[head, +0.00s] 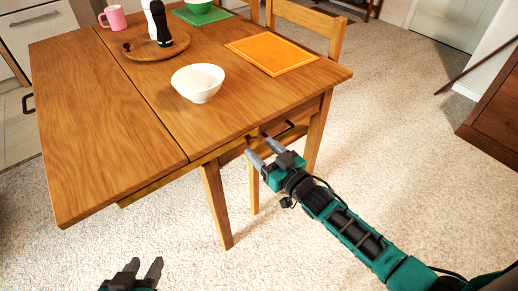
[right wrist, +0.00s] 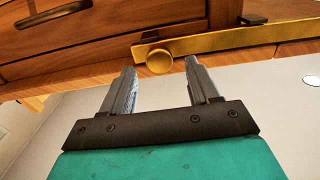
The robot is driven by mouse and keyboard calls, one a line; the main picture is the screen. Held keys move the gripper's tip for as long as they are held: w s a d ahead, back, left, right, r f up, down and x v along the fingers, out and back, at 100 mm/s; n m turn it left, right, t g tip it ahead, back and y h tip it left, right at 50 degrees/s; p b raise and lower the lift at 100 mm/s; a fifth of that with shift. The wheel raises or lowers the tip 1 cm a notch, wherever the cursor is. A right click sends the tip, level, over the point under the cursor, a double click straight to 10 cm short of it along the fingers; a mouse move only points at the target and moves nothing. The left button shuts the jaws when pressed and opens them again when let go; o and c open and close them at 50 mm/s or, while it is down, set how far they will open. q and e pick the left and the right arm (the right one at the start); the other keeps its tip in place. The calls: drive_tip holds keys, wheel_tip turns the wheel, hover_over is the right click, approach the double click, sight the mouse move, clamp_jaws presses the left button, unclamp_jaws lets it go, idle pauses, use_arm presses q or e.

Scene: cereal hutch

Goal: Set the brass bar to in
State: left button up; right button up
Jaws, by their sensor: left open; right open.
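The brass bar (right wrist: 225,42) runs along the underside of the wooden table, with a round brass knob (right wrist: 159,61) near its end. In the head view the bar (head: 228,147) shows as a thin yellow strip below the table edge. My right gripper (head: 258,148) is open at the table's side, near the end of that strip. In the right wrist view its fingertips (right wrist: 161,66) stand either side of the knob; I cannot tell whether they touch it. My left gripper (head: 145,263) is open and empty, low at the bottom of the view, away from the table.
A chair (head: 305,18) stands behind. The carpet in front is clear.

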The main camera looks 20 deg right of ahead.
drive_tip(key=shift+x, duration=1)
clamp_jaws()
